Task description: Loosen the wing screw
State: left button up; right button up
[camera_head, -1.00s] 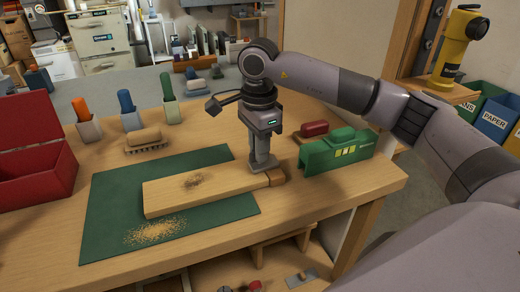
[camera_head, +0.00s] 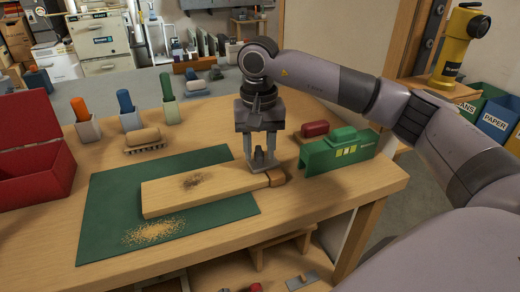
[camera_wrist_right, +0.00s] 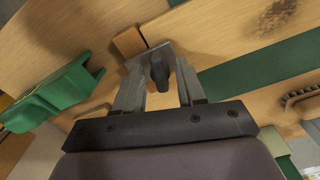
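The fingers partly hide the screw there. My left gripper is not in view.
The board lies on a green mat (camera_head: 105,205) with sawdust. A green tool (camera_head: 338,157) stands close right of the gripper, with a red-topped block (camera_head: 314,129) behind. A brush (camera_head: 143,139), several colored-handled tools and a red box (camera_head: 35,170) are to the left.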

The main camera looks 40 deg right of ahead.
aim_at(259, 151)
notch_tip(259, 151, up, 7)
jog(key=p, duration=0.5)
jog(key=shift+r, duration=0.1)
dwell(0.4)
